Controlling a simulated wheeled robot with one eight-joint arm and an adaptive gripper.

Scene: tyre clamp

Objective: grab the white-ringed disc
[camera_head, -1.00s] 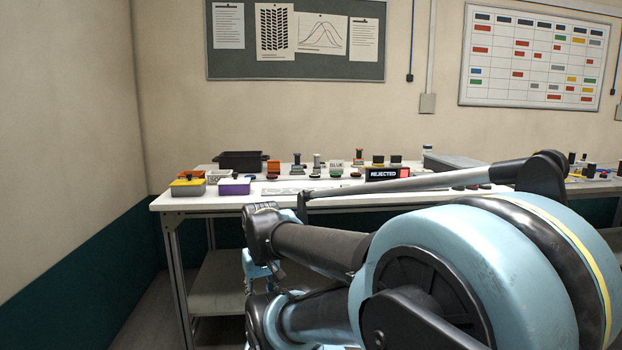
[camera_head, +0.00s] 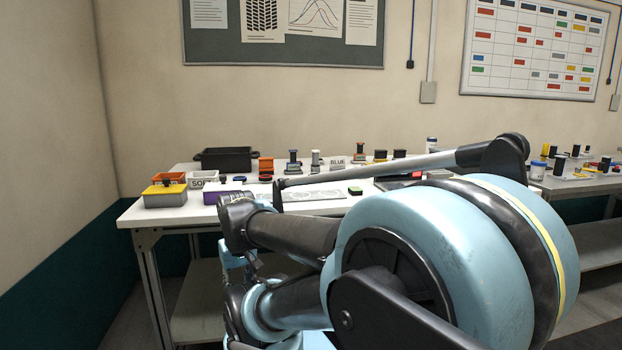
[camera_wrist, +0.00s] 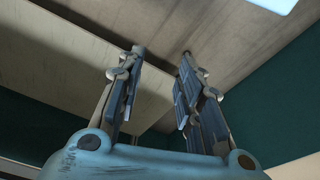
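I cannot make out a white-ringed disc for certain in any view. Small dark discs, such as the black disc (camera_head: 264,179), lie among the items on the white table (camera_head: 128,214), too small to show a ring. My gripper (camera_wrist: 162,52) shows in the wrist view with its two fingers apart and nothing between them. It faces a pale panel and the wall. In the head view my arm hides the right part of the table, and I cannot see the fingers clearly there.
A second table (camera_head: 578,188) is at the right. A shelf (camera_head: 196,318) lies below.

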